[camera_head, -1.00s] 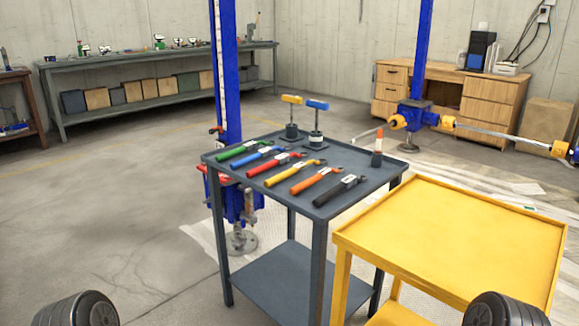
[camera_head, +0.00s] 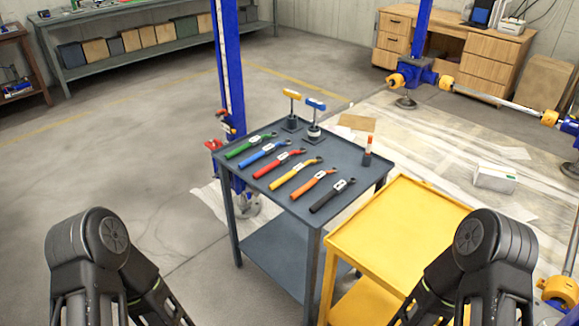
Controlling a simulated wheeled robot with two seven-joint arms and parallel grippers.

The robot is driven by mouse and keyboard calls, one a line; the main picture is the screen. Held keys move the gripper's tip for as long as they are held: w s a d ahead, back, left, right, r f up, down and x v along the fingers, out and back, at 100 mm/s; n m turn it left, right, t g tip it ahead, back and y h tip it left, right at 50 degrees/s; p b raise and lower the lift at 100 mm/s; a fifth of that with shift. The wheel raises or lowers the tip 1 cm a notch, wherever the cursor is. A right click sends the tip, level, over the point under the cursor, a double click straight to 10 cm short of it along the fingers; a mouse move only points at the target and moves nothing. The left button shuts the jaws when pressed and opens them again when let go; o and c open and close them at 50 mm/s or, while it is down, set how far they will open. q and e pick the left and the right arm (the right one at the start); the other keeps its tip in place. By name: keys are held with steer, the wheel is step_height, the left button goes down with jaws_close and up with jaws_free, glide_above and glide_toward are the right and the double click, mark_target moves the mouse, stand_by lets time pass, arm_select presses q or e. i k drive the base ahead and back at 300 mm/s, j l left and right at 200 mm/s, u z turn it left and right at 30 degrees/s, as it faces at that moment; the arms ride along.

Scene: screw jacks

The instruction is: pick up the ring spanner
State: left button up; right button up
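Several spanners lie side by side on the grey cart's top (camera_head: 345,160). Their handles differ in colour: a green spanner (camera_head: 246,147), a blue spanner (camera_head: 262,155), a red spanner (camera_head: 278,163), a yellow spanner (camera_head: 294,174), an orange spanner (camera_head: 312,187) and a black spanner (camera_head: 330,196). Their heads point to the right and carry white labels on the handles. The heads are too small to tell surely which is the ring spanner. Links of both my arms show at the bottom left and bottom right. Neither gripper is in view.
Two T-handled tools, one yellow-topped (camera_head: 291,94) and one blue-topped (camera_head: 316,105), stand at the cart's back. An orange-capped marker-like item (camera_head: 368,150) stands at its right. A yellow cart (camera_head: 395,235) adjoins it. A blue post (camera_head: 229,80) rises behind. Floor at left is clear.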

mark_target(277, 182)
steer(key=z, duration=0.9)
steer(key=j+z, duration=1.2)
steer(key=k+j+z, duration=0.1)
steer(key=j+z, duration=0.3)
steer(key=k+j, duration=0.15)
steer(key=j, duration=0.25)
steer(key=k+j+z, duration=0.1)
steer(key=j, duration=0.25)
steer(key=k+j, duration=0.2)
steer(key=j, duration=0.2)
steer(key=k+j+z, duration=0.1)
steer(key=j, duration=0.25)
steer(key=k+j, duration=0.25)
steer(key=j+z, duration=0.05)
steer(key=j, duration=0.05)
